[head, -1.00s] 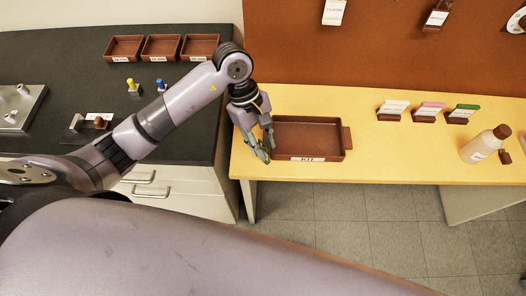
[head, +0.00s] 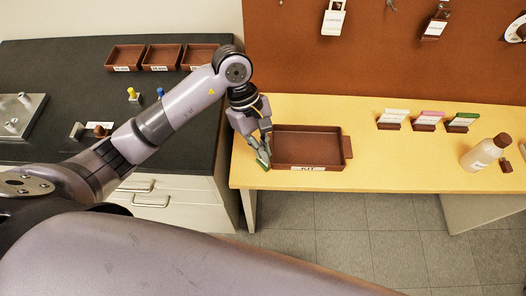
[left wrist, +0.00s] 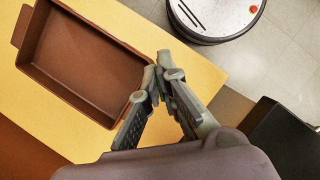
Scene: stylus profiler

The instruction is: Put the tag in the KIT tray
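The KIT tray (head: 308,168) is a shallow brown box with a white label on its front wall, empty on the yellow bench. It also shows at the upper left of the left wrist view (left wrist: 60,85). My left gripper (head: 262,157) is at the tray's left end, just outside its wall and near the bench's front edge. In the left wrist view its fingertips (left wrist: 158,84) are close together, with a thin dark green sliver between them, seemingly the tag (left wrist: 168,89). The fingers hide most of it. My right gripper is not in view.
Three small holders with white, pink and green cards (head: 425,120) stand on the bench right of the tray, near a white bottle (head: 482,155). A dark counter (head: 50,80) on the left carries three small brown trays (head: 163,57). The bench between tray and cards is clear.

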